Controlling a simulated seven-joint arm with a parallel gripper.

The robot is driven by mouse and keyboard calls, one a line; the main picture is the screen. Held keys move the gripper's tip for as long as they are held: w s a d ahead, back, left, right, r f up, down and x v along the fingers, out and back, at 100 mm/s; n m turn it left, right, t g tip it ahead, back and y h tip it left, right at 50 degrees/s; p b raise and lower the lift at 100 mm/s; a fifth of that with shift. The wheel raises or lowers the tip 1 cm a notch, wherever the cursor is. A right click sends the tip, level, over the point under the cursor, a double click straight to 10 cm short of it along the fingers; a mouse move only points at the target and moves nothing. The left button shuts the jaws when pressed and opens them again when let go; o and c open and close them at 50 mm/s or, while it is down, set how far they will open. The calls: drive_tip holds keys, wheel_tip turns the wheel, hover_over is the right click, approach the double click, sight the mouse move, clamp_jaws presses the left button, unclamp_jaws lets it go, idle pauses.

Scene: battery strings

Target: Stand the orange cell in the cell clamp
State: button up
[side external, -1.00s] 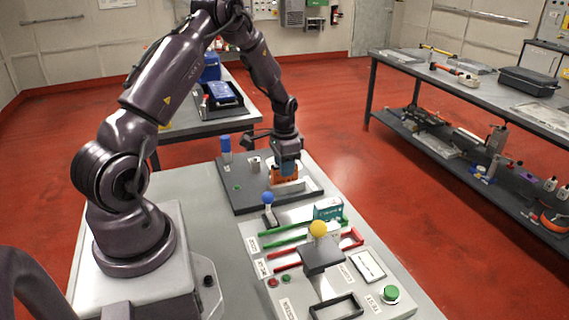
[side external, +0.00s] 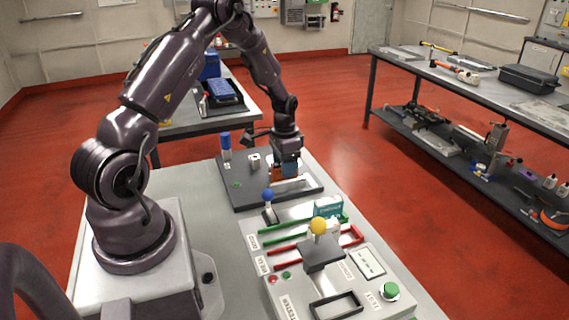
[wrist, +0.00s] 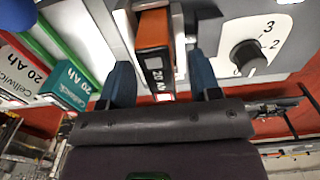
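The orange cell (wrist: 154,40), with a dark band marked 20 Ah, stands between the two blue fingers of my gripper (wrist: 162,85) in the wrist view. Narrow gaps show between the cell and the fingers, so my gripper looks open around it. In the side view my gripper (side external: 288,166) points down over the dark base plate, and the orange cell (side external: 279,173) shows partly behind a finger. Pale plates (wrist: 125,25) flank the cell in the wrist view and look like the cell clamp. How deep the cell sits between them is hidden.
A numbered dial (wrist: 245,56) lies right of the cell in the wrist view. A blue-topped post (side external: 225,142) and a blue knob (side external: 268,195) stand nearby. A teal 20 Ah cell (side external: 327,206), green and red rails, and a yellow knob (side external: 318,226) are closer to the camera.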

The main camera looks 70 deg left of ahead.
wheel_tip(320, 180, up, 13)
idle(0.6)
drive_tip(key=s+d+r+t, duration=0.2)
drive_tip(key=s+d+r, duration=0.3)
drive_tip(key=d, duration=0.3)
drive_tip(key=s+d+r+t, duration=0.1)
drive_tip(key=s+d+r, duration=0.4)
drive_tip(key=d, duration=0.4)
drive_tip(key=s+d+r+t, duration=0.2)
drive_tip(key=s+d+r, duration=0.3)
drive_tip(key=d, duration=0.4)
drive_tip(key=shift+s+r+t, duration=0.2)
drive_tip(key=shift+r+t, duration=0.1)
drive_tip(key=shift+r, duration=0.05)
